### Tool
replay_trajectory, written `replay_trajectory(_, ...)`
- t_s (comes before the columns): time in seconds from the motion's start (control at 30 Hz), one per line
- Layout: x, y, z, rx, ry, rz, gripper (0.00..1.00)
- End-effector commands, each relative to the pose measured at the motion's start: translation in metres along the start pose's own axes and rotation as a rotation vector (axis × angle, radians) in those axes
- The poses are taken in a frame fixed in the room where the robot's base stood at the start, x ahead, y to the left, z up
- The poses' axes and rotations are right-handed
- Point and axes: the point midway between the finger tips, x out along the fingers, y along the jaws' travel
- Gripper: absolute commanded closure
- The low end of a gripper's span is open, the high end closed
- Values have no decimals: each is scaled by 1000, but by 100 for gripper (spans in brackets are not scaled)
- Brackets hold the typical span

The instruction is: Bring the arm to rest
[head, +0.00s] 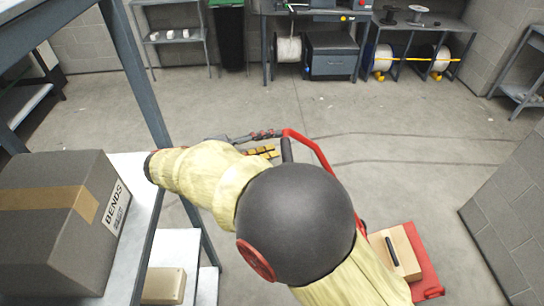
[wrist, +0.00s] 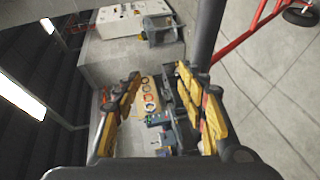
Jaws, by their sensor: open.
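My arm, in a pale yellow cover with a large black joint, reaches across the middle of the head view. My gripper (head: 263,151) shows partly beyond it by its yellow finger pads, in front of the red hand truck's frame. In the wrist view my gripper (wrist: 162,108) is open, with its yellow-padded fingers apart. Nothing is clearly held between them; small coloured items behind the gap look farther off. Part of the gripper is hidden by my arm in the head view.
A grey box labelled BENDS (head: 50,225) stands on a shelf at the left, close to my arm. The red hand truck (head: 310,143) carries a cardboard box (head: 397,252) at the lower right. A block wall (head: 510,215) stands at the right. Open floor (head: 420,160) lies beyond.

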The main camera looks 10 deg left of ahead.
Motion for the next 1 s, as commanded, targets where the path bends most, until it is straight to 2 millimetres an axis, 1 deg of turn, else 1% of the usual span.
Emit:
replay_trajectory(0.53,3,-2,2,-11,-6,-2,58)
replay_trajectory(0.6,9,0,5,-12,-18,-16,58)
replay_trajectory(0.67,20,6,13,-15,-40,-46,58)
replay_trajectory(0.77,51,21,40,-25,-107,-146,58)
replay_trajectory(0.8,66,27,56,-27,-139,-201,58)
replay_trajectory(0.87,87,36,83,-26,-186,-295,58)
replay_trajectory(0.9,99,41,102,-20,-214,-361,58)
replay_trajectory(0.97,112,46,131,-4,-248,-458,58)
replay_trajectory(1.0,119,49,150,12,-264,-522,58)
